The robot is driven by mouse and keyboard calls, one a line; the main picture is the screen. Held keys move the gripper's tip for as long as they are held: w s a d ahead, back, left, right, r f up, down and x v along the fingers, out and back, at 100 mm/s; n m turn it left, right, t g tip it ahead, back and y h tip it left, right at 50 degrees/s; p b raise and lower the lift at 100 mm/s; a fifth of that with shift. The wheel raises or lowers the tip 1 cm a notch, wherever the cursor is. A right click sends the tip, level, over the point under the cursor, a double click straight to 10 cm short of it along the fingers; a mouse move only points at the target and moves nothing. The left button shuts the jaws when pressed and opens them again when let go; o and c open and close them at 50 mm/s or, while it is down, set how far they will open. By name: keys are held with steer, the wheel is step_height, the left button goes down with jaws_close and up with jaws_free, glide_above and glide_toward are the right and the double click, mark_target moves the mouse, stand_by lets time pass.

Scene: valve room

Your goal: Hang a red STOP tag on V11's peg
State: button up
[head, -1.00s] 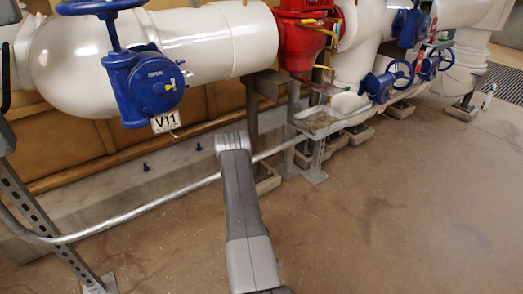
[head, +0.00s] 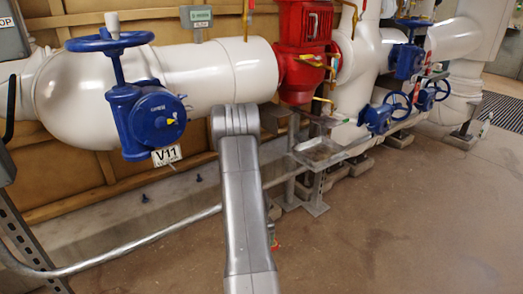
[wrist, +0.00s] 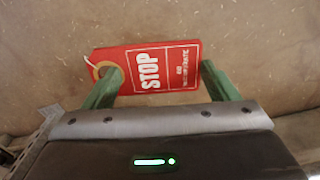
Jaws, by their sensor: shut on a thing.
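The blue valve V11 (head: 155,118) with its handwheel (head: 110,41) sits on the white pipe at left in the head view. Its white V11 plate (head: 166,155) hangs below the body. A small pin-like bit shows just under the plate, too small to tell if it is the peg. In the wrist view, my gripper (wrist: 162,84) has its green fingers shut on a red STOP tag (wrist: 150,68), with a pale ring at its holed left end. In the head view my arm hides most of the gripper; a small red bit shows low beside the arm, right of V11.
A galvanized rail (head: 150,250) curves in front of the pipes at lower left. A red valve body (head: 303,45) and more blue valves (head: 378,117) stand to the right. A grey box (head: 196,17) is above the pipe. The floor (head: 400,230) at right is clear.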

step_height(320, 180, up, 41)
steer(key=s+d+m+p, duration=0.1)
steer(key=m+p, duration=0.3)
steer(key=p, duration=2.9)
steer(key=shift+s+r+m, duration=0.2)
steer(key=shift+s+m, duration=0.2)
steer(key=shift+s, duration=0.25)
steer(key=shift+s+d+f, duration=0.1)
steer(key=shift+f, duration=0.05)
